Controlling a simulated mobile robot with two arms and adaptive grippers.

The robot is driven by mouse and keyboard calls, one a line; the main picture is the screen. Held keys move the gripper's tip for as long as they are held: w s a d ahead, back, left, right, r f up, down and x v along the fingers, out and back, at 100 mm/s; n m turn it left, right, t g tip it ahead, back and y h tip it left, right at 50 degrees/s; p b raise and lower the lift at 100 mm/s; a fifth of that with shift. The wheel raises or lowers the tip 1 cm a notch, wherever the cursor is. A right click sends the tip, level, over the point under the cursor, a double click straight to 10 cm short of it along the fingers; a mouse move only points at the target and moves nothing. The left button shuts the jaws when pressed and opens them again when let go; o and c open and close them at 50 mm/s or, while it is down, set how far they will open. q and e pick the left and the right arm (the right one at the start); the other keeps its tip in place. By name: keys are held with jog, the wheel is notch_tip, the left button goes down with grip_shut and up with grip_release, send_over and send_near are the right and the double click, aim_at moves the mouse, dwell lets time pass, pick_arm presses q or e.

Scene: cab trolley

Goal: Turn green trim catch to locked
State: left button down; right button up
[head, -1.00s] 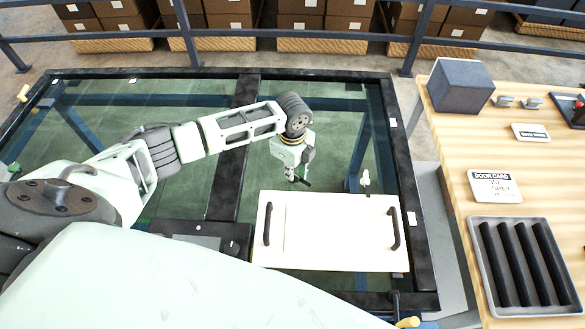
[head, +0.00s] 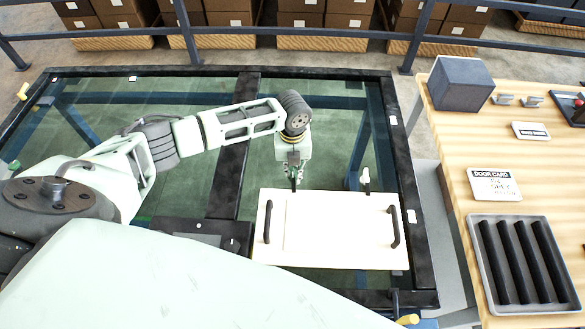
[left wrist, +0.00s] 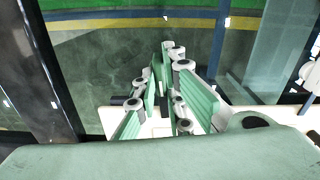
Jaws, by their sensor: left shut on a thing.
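My left gripper (head: 294,184) points down at the far edge of the white panel (head: 340,230), left of its middle. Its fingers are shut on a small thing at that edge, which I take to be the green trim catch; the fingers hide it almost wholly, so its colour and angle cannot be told. In the left wrist view the green finger pads (left wrist: 165,100) stand close together over the panel edge. A white catch (head: 365,178) stands at the same edge farther right, apart from the gripper. My right gripper is not in view.
The panel has two black handles and lies on a dark frame (head: 415,200) with glass. A wooden bench (head: 450,150) at the right bears a grey box (head: 460,85), a door card sign (head: 494,184) and a grey tray (head: 478,262) with black strips. A rail and boxes stand behind.

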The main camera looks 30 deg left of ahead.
aim_at(293, 171)
pick_arm(q)
jog(key=shift+m, duration=0.6)
jog(key=shift+w, duration=0.1)
jog(key=c, duration=1.8)
grip_release()
jog(key=shift+c, duration=0.2)
notch_tip(293, 171, up, 12)
